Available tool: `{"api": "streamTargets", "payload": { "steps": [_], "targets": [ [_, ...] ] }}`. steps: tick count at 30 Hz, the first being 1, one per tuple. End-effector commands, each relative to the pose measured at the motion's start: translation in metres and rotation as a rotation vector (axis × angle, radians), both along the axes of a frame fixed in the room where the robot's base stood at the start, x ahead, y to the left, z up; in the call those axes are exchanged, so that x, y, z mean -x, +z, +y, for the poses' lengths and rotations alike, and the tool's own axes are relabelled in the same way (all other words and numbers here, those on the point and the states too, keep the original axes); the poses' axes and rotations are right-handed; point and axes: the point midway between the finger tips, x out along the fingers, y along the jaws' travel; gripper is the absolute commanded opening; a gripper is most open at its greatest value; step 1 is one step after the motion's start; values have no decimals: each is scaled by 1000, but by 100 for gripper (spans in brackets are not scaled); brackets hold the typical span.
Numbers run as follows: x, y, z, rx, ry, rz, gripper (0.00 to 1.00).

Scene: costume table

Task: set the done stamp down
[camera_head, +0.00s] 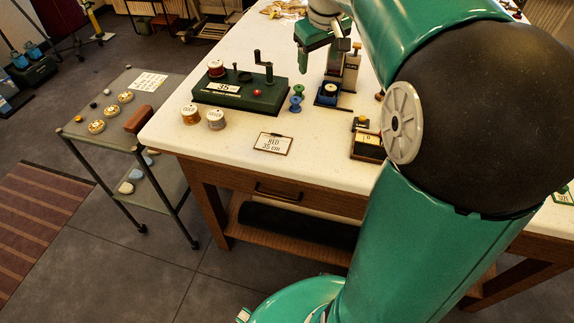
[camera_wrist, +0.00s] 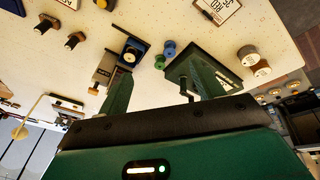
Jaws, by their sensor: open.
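My gripper (camera_head: 317,58) is open above the white table, with bare tabletop showing between its fingers in the wrist view (camera_wrist: 160,82). Below it stands a small blue block with a round pale top (camera_head: 328,92), which may be the done stamp; no lettering on it is readable. It also shows in the wrist view (camera_wrist: 130,53), beyond the fingers and apart from them. A grey upright block with a wooden part (camera_head: 351,68) stands right behind it and shows beside the left finger in the wrist view (camera_wrist: 105,72). Nothing is held.
A green box with a crank (camera_head: 240,92) and blue and green spools (camera_head: 296,100) stand left of the blue block. Two thread spools (camera_head: 203,116), a "RED 35 cm" card (camera_head: 272,143) and a small box (camera_head: 368,146) are nearer the front edge. A side cart (camera_head: 100,112) stands left.

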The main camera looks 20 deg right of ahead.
Motion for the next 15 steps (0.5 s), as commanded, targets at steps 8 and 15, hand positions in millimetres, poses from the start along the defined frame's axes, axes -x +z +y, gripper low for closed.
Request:
{"api": "streamTargets", "payload": {
  "steps": [8, 15],
  "targets": [
    [90, 1, 103, -9, -30, -91, 67],
    [172, -29, 156, -85, -57, -177, 67]
  ]
}}
